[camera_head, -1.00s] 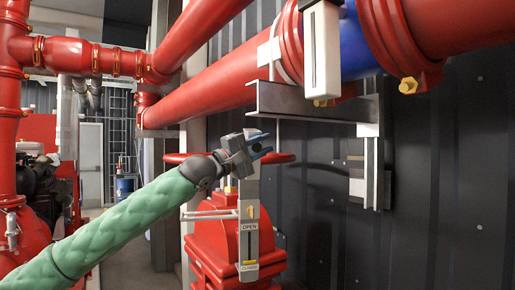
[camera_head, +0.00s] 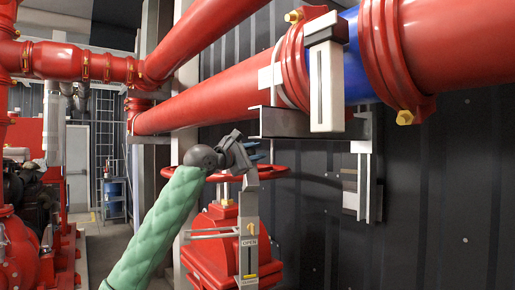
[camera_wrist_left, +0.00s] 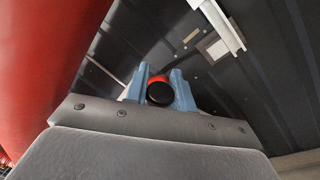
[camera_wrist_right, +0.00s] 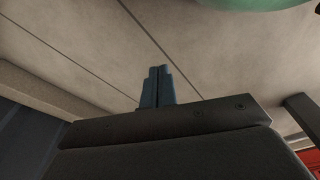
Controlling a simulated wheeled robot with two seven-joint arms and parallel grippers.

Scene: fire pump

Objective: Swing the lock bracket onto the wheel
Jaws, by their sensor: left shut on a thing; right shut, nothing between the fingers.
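The red handwheel (camera_head: 275,172) sits above a red valve body (camera_head: 215,247). A grey upright bracket (camera_head: 248,205) stands in front of it, its top at the wheel's height, above an OPEN label. My left gripper (camera_head: 256,154) is at the bracket's top, close to the wheel rim; its dark body hides part of both. In the left wrist view, its blue fingers (camera_wrist_left: 160,88) are shut around a round black knob (camera_wrist_left: 160,92) with red behind it. Whether the knob belongs to the bracket cannot be told. My right gripper (camera_wrist_right: 157,86) shows only in its wrist view, shut and empty.
A thick red pipe (camera_head: 215,105) runs just above the left gripper. A dark ribbed wall (camera_head: 430,200) stands behind. Pale floor (camera_wrist_right: 90,45) shows in the right wrist view.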

